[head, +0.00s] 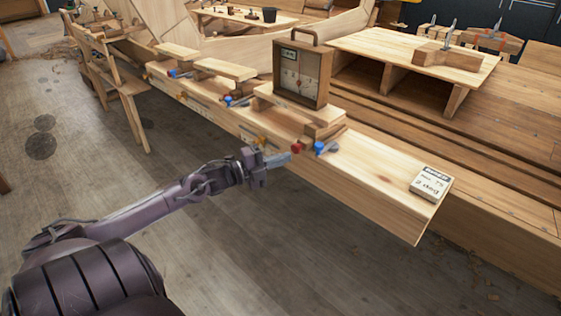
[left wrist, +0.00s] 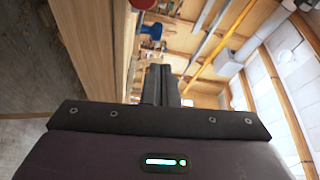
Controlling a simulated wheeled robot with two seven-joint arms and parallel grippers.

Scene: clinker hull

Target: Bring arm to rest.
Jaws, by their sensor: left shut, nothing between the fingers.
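My left arm reaches in from the lower left of the head view. Its gripper (head: 278,160) is shut and empty, close to the near edge of a long wooden plank (head: 370,178). I cannot tell whether the fingertips touch the plank. In the left wrist view the shut fingers (left wrist: 161,85) point away from the camera, with the plank's wood at the left. A red knob (head: 297,148) and a blue knob (head: 320,147) are just beyond the fingertips. My right gripper is not in view.
Several clamps and wooden pads line the plank. A wooden trestle (head: 112,80) stands at upper left. The floor in front is clear.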

